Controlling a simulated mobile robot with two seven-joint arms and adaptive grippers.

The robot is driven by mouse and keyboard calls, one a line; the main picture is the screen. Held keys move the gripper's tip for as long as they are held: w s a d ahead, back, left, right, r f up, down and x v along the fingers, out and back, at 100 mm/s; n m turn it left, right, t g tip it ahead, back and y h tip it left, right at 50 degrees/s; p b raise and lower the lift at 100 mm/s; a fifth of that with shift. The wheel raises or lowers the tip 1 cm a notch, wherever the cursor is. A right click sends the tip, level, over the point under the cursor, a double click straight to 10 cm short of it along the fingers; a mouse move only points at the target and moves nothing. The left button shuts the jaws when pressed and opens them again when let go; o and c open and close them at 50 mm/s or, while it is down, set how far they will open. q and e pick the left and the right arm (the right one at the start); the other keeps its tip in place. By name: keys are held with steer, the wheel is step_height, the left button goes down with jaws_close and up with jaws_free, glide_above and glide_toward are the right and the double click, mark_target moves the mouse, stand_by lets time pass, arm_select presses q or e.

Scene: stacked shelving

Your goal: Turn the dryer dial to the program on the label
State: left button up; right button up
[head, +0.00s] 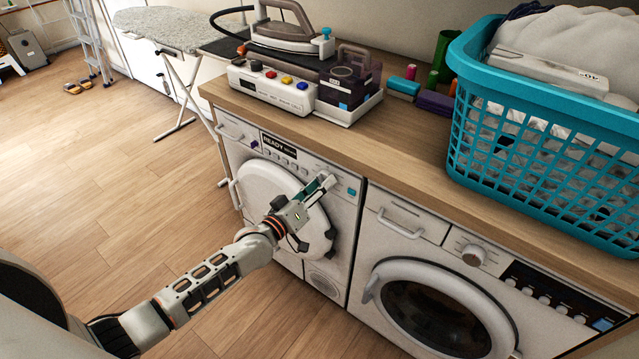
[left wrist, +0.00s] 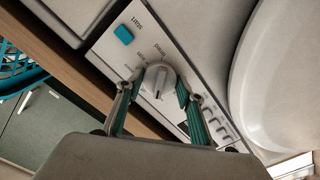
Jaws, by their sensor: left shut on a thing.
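The dryer (head: 335,270) is the white machine on the left under the counter, with a dark READY display (head: 279,146) on its panel. In the left wrist view its pale round dial (left wrist: 159,80) has a dark pointer mark and small printed program words around it, too small to read surely. My left gripper (head: 325,183) is at the dryer panel. In the left wrist view its teal-padded fingers (left wrist: 156,90) stand on both sides of the dial, shut on it. A teal START button (left wrist: 123,34) is beside the dial. My right gripper is not in view.
A washer (head: 375,226) with a round door stands to the right. On the wooden counter (head: 400,135) are an iron station (head: 280,88), thread spools and a blue laundry basket (head: 560,165). A pale flat box (head: 548,70) with unreadable print lies on the laundry. The floor at left is mostly clear.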

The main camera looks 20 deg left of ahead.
arm_select(q)
steer(key=shift+n, duration=0.6)
steer(key=o, duration=1.1)
steer(key=shift+s, duration=0.1)
steer(key=v, duration=1.1)
steer(key=shift+s+a, duration=0.15)
steer(key=shift+s, duration=0.25)
